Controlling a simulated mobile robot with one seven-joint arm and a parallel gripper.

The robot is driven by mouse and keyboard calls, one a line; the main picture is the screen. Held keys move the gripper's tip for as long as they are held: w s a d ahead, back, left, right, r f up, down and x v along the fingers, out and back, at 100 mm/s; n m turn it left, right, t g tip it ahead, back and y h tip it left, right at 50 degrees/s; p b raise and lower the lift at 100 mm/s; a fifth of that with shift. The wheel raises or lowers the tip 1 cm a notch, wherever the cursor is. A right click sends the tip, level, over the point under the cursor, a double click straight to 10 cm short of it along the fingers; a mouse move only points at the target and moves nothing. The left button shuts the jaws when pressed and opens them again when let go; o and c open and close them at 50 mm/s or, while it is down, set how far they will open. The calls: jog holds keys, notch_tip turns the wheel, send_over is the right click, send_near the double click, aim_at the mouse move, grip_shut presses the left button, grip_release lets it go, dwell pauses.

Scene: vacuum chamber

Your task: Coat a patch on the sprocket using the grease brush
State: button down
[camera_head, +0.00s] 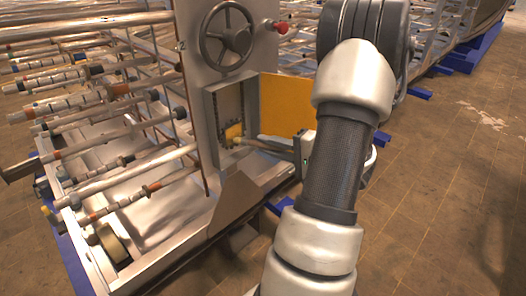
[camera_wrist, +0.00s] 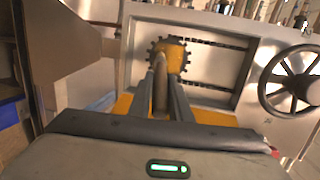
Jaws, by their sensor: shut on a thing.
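The sprocket (camera_wrist: 176,50) has dark teeth and a yellow-orange face in the wrist view, inside an open box in the metal panel. My gripper (camera_wrist: 164,78) is shut on the grease brush (camera_wrist: 159,88), a tan rod between the two grey fingers. The brush points forward at the sprocket and overlaps it in the wrist view. In the head view, the brush (camera_head: 262,145) reaches from my gripper (camera_head: 303,149) into the box opening. A yellow patch shows at its far end. The bristles are not clear, and I cannot tell whether they touch the sprocket.
A dark chain (camera_wrist: 215,43) runs right from the sprocket. The open yellow door (camera_head: 285,104) stands right of the box (camera_head: 212,118). A handwheel (camera_head: 228,36) and a red knob (camera_head: 281,27) are above. Pipe racks (camera_head: 90,110) fill the left. The floor at right is clear.

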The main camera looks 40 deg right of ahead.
jog(key=d+b, duration=0.1)
jog(key=d, duration=0.1)
jog(key=d+b, duration=0.1)
jog(key=d, duration=0.1)
jog(key=shift+w+f+b, duration=0.1)
jog(key=shift+w+b, duration=0.1)
jog(key=shift+b, duration=0.1)
jog(key=shift+a+b, duration=0.15)
jog(key=shift+b, duration=0.2)
jog(key=a+b, duration=0.3)
jog(key=a, duration=0.4)
jog(key=shift+s, duration=0.25)
dwell(0.3)
jog(key=s+b, duration=0.2)
jog(key=s, duration=0.4)
jog(key=shift+d, duration=0.3)
